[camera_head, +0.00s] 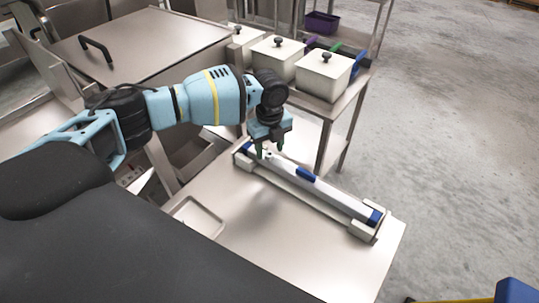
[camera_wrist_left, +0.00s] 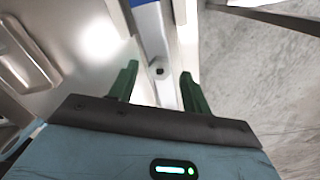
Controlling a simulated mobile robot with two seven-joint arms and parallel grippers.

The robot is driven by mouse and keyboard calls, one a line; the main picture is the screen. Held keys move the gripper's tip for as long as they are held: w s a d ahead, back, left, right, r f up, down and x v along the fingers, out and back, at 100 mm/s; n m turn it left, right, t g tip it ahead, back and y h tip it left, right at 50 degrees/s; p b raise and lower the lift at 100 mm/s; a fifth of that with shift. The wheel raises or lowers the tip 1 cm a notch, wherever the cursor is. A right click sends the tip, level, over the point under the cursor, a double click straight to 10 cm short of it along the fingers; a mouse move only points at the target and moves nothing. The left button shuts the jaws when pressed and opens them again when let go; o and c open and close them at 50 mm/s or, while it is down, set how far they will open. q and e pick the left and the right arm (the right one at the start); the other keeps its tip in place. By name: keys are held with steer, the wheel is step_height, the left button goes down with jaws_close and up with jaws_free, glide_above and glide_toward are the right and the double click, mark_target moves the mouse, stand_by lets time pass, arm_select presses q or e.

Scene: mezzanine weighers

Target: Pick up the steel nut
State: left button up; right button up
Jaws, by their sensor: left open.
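A small dark piece, which looks like the steel nut (camera_wrist_left: 159,70), sits on the pale bar of a long device (camera_head: 335,194) with blue end parts. The device lies along the steel table. My left gripper (camera_head: 270,151) is over the bar's far left end, pointing down. In the left wrist view its two green fingers (camera_wrist_left: 159,73) are apart, one on each side of the nut, with nothing held. I cannot tell the exact height of the fingertips above the bar. My right gripper is not in view.
A shallow steel tray (camera_head: 196,216) lies on the table (camera_head: 262,228) at the left. White lidded containers (camera_head: 323,75) with black knobs stand on a bench behind the device. A purple bin (camera_head: 321,22) is farther back. The table's front middle is clear.

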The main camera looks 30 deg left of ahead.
arm_select(q)
steer(key=shift+f, duration=0.55)
jaws_close()
steer(key=shift+r, duration=0.5)
steer(key=r, duration=0.2)
steer(key=shift+s+a+r, duration=0.3)
steer(key=shift+s, duration=0.1)
steer(key=s+a+r, duration=0.1)
steer(key=s+a, duration=0.8)
steer(key=s, duration=0.3)
steer(key=shift+r+p, duration=0.2)
steer(key=shift+p, duration=0.1)
